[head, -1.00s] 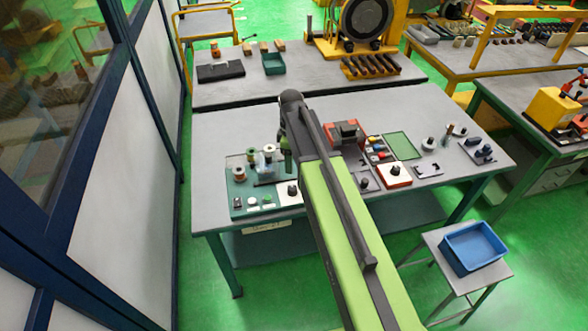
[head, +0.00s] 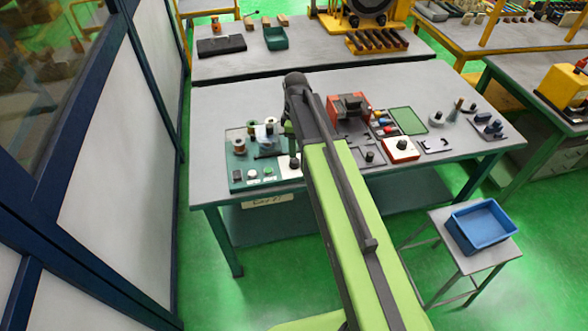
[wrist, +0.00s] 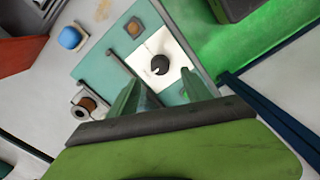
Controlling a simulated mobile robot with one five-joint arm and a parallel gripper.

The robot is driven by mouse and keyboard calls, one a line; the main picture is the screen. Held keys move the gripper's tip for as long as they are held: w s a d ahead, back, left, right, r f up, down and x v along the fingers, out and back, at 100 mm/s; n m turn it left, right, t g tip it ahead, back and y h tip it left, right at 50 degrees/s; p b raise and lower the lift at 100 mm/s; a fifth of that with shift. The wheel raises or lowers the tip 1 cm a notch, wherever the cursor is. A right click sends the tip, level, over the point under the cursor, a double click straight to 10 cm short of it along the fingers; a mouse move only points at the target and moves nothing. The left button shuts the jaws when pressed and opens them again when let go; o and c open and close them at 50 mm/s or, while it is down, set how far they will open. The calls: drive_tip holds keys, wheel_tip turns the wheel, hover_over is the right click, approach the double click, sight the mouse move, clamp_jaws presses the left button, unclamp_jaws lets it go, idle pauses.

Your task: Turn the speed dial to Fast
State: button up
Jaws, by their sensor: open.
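The speed dial is a round black knob (wrist: 160,65) with a pale pointer mark, on a white square plate (wrist: 177,52) at one end of a teal board. Its setting is too small to read. In the head view the dial (head: 294,163) is at the board's right end, partly beside my arm. My gripper (wrist: 160,92) is open, its two green fingers spread below the knob in the wrist view, apart from it and empty. In the head view my gripper (head: 289,128) hangs above the board's right part.
The teal board (head: 238,163) also carries copper and pale spools (head: 239,146) and small buttons. A blue bin (head: 480,222) stands on a stool.

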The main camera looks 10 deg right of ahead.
sight(295, 160)
wheel_tip(295, 160, down, 8)
drive_tip(key=b, duration=0.6)
drive_tip(key=shift+f+b, duration=0.2)
drive_tip(key=shift+b, duration=0.1)
drive_tip(key=shift+r, duration=0.1)
